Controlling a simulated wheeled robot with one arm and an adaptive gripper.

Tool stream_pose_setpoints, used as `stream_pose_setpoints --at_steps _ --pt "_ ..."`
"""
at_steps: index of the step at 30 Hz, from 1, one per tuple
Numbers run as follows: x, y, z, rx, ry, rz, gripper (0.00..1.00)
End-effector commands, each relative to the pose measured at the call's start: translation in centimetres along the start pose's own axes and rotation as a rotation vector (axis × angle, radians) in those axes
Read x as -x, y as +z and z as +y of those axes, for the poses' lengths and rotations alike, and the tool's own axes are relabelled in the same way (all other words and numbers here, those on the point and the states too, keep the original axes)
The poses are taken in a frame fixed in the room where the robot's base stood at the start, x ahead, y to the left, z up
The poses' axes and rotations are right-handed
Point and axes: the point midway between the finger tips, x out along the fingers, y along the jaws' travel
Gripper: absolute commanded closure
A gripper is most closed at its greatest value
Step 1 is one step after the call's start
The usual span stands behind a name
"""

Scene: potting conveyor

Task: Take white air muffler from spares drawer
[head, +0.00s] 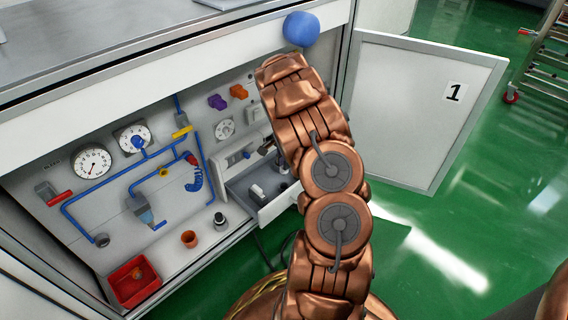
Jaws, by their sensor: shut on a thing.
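The spares drawer (270,212) is pulled out at the right end of the panel, partly behind my arm. A small white piece (257,190) lies inside, and it looks like the white air muffler, but it is too small to be sure. A dark piece (283,187) lies to its right. My copper arm crosses the middle of the head view and hides most of my gripper. A small dark part of my gripper (267,147) seems to show at the arm's left edge, above the drawer. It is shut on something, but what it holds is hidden.
An open white door (420,110) marked 1 stands to the right. The panel (105,210) carries gauges and blue pipes. A red tray (134,283), a brown pot (189,239) and a dark fitting (220,222) stand on the cabinet floor. The green floor at right is mostly clear.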

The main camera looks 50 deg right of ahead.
Motion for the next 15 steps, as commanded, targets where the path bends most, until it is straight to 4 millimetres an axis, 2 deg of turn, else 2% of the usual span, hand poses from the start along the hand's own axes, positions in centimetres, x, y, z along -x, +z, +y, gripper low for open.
stream_pose_setpoints --at_steps 15 --pt "3.5 0.0 0.0 0.001 0.000 0.000 1.00"
